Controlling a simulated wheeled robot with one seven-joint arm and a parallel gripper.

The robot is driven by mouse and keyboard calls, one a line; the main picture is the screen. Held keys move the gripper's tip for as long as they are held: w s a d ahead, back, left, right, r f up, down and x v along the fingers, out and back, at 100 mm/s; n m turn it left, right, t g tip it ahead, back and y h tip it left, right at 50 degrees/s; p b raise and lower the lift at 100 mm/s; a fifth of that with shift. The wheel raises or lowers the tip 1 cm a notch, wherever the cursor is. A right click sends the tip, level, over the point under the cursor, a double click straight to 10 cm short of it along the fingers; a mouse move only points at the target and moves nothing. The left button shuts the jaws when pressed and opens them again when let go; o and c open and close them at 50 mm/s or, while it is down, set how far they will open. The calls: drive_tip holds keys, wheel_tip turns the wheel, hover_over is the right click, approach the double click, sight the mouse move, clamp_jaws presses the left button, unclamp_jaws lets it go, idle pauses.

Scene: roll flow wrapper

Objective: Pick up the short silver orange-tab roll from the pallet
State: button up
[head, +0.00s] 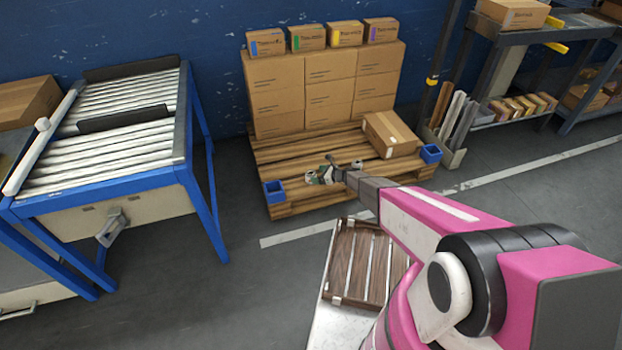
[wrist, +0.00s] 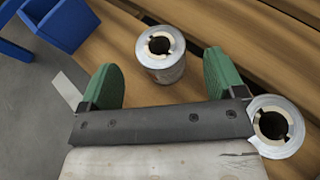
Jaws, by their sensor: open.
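In the wrist view a silver roll (wrist: 168,72) with a dark hollow core and pale pieces around it stands upright on the wooden pallet (wrist: 225,22). It shows between and just beyond the green fingers of my gripper (wrist: 162,66), which is open; no contact is visible. A second silver roll (wrist: 268,147) stands right of the right finger, partly hidden by the gripper.
A blue corner block (wrist: 66,22) stands left of the fingers; another blue block (head: 430,153) is at the pallet's right. Stacked cartons (head: 325,90) fill the pallet's back, and a single carton (head: 390,134) lies at right. A roller conveyor (head: 125,130) stands left, with clear floor between.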

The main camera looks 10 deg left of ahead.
sight(309, 173)
drive_tip(key=x, duration=0.4)
drive_tip(key=shift+a, duration=0.1)
drive_tip(key=c, duration=1.1)
drive_tip(key=shift+r, duration=0.15)
